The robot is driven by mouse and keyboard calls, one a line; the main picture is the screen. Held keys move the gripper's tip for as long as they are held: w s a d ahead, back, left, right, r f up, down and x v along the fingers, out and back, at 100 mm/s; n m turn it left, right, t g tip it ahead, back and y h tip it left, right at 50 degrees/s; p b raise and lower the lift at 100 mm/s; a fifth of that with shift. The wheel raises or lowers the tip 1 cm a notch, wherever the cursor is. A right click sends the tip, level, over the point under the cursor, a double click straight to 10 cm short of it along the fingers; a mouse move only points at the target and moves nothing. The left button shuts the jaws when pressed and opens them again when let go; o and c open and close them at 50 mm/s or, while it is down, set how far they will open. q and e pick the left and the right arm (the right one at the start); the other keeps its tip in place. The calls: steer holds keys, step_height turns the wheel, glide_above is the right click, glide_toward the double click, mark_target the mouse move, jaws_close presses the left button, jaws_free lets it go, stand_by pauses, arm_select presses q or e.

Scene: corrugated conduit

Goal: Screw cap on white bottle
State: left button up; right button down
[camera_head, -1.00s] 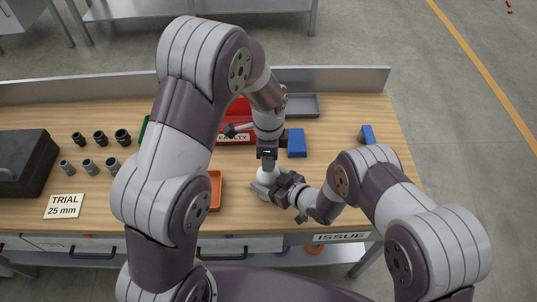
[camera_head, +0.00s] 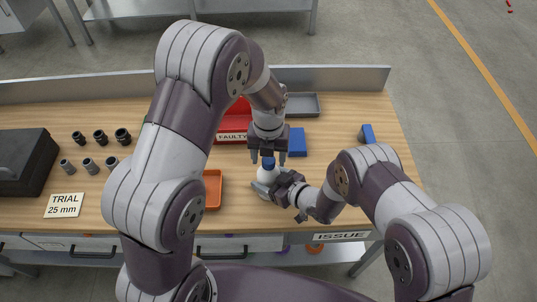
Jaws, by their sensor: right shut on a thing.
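The white bottle (camera_head: 266,177) stands on the bench near its front edge, with a dark blue cap (camera_head: 268,163) on its top. I cannot tell how tightly the cap sits. My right gripper (camera_head: 274,188) is shut on the bottle's lower body from the right and hides part of it. My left gripper (camera_head: 268,157) points down from above, its two fingers apart on either side of the cap. A gap shows between the fingers and the cap.
An orange tray (camera_head: 213,190) lies left of the bottle. Several dark sockets (camera_head: 100,138) and a black case (camera_head: 25,163) lie left. The bench's right side is mostly clear.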

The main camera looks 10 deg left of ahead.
arm_select(q)
steer(key=shift+r, duration=2.25)
steer(key=shift+c, duration=0.3)
